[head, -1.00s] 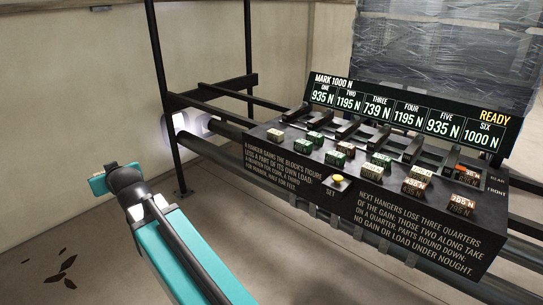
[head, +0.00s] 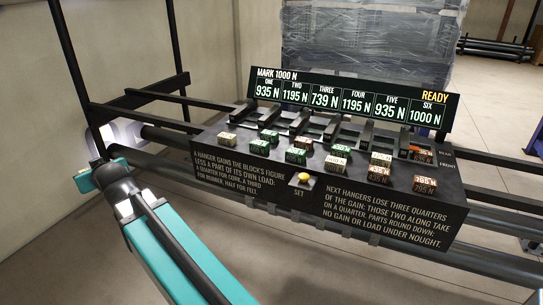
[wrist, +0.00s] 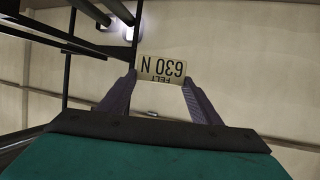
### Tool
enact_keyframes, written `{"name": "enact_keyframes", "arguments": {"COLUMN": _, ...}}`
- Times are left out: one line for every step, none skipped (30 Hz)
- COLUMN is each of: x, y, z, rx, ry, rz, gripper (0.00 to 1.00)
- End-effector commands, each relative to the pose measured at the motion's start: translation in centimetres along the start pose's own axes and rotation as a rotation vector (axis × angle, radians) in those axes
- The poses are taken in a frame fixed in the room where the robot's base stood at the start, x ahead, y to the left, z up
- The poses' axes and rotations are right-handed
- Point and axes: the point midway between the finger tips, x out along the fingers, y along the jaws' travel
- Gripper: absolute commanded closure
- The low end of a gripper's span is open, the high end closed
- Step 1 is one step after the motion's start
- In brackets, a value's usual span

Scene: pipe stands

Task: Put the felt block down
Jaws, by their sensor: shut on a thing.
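The felt block (wrist: 160,68) is a pale block marked "FELT 630 N". It reads upside down in the wrist view. My gripper (wrist: 159,82) is shut on it, a finger at each side, and holds it up before a pale wall. In the head view my wrist is at the left, beside the left end of the black console (head: 330,190); the fingers and the held block cannot be made out there. The console's top carries cream, green and orange blocks in rows marked REAR and FRONT.
A display (head: 350,98) on the console reads MARK 1000 N and READY, with numbered figures. A yellow SET button (head: 304,178) is on the front. Dark uprights and pipes (head: 170,70) stand behind my wrist. A wrapped stack (head: 370,45) is behind. Floor in front is clear.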

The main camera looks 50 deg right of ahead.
Motion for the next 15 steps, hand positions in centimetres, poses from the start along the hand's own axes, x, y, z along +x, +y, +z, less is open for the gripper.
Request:
{"name": "enact_keyframes", "arguments": {"x": -0.01, "y": -0.19, "z": -0.01, "rx": -0.001, "ry": 0.000, "rz": -0.002, "gripper": 0.64}}
{"name": "enact_keyframes", "arguments": {"x": -0.01, "y": -0.28, "z": -0.01, "rx": -0.001, "ry": 0.000, "rz": -0.003, "gripper": 0.64}}
{"name": "enact_keyframes", "arguments": {"x": -0.01, "y": -0.39, "z": -0.01, "rx": -0.002, "ry": 0.000, "rz": -0.004, "gripper": 0.64}}
{"name": "enact_keyframes", "arguments": {"x": -0.01, "y": -0.46, "z": -0.01, "rx": -0.002, "ry": 0.000, "rz": -0.005, "gripper": 0.64}}
{"name": "enact_keyframes", "arguments": {"x": -0.01, "y": -0.53, "z": -0.01, "rx": -0.002, "ry": 0.000, "rz": -0.006, "gripper": 0.64}}
{"name": "enact_keyframes", "arguments": {"x": -0.01, "y": -0.63, "z": -0.01, "rx": -0.003, "ry": 0.000, "rz": -0.007, "gripper": 0.64}}
{"name": "enact_keyframes", "arguments": {"x": -0.01, "y": -0.69, "z": -0.01, "rx": -0.003, "ry": 0.000, "rz": -0.008, "gripper": 0.64}}
{"name": "enact_keyframes", "arguments": {"x": -0.01, "y": -0.75, "z": -0.01, "rx": -0.003, "ry": 0.000, "rz": -0.008, "gripper": 0.64}}
{"name": "enact_keyframes", "arguments": {"x": 0.00, "y": -0.80, "z": -0.01, "rx": -0.004, "ry": 0.000, "rz": -0.009, "gripper": 0.64}}
{"name": "enact_keyframes", "arguments": {"x": 0.01, "y": -0.80, "z": 0.00, "rx": -0.004, "ry": 0.000, "rz": -0.009, "gripper": 0.64}}
{"name": "enact_keyframes", "arguments": {"x": 0.03, "y": -0.76, "z": 0.01, "rx": -0.004, "ry": 0.000, "rz": -0.009, "gripper": 0.64}}
{"name": "enact_keyframes", "arguments": {"x": 0.08, "y": -0.62, "z": 0.04, "rx": -0.003, "ry": 0.000, "rz": -0.008, "gripper": 0.64}}
{"name": "enact_keyframes", "arguments": {"x": 0.13, "y": -0.46, "z": 0.08, "rx": -0.003, "ry": 0.000, "rz": -0.007, "gripper": 0.64}}
{"name": "enact_keyframes", "arguments": {"x": 0.19, "y": -0.23, "z": 0.11, "rx": -0.002, "ry": 0.000, "rz": -0.006, "gripper": 0.64}}
{"name": "enact_keyframes", "arguments": {"x": 0.30, "y": 0.18, "z": 0.17, "rx": 0.000, "ry": 0.000, "rz": -0.003, "gripper": 0.64}}
